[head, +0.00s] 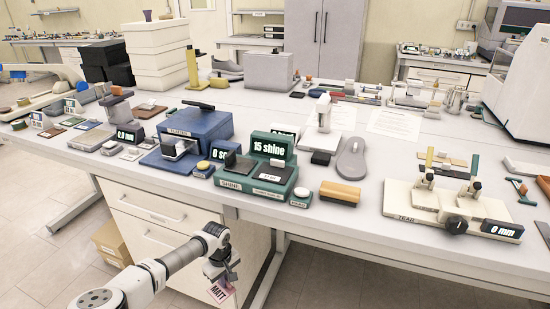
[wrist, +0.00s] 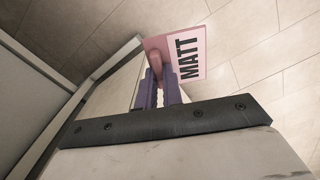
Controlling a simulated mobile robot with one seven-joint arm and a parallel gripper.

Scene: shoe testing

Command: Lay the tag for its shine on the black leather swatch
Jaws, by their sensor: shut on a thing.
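My gripper (head: 228,274) is low in front of the table, below its front edge. It is shut on a pink tag (head: 219,291) reading "MATT". In the wrist view the tag (wrist: 210,30) sticks out beyond the purple fingers of my gripper (wrist: 158,84), over the floor. A green shine meter (head: 245,186) stands near the table's front edge and its display reads "15 shine". A dark flat piece with a small white label (head: 271,174) lies on the meter, and it looks like the black leather swatch. The tag is apart from it, lower and to the left.
A blue tester (head: 205,125) stands left of the meter. A wooden block (head: 340,192) and a grey shoe-shaped form (head: 352,158) are to its right, then a tear tester (head: 425,200). Drawers (head: 155,215) are under the table. Small pale cards lie left of the blue tester.

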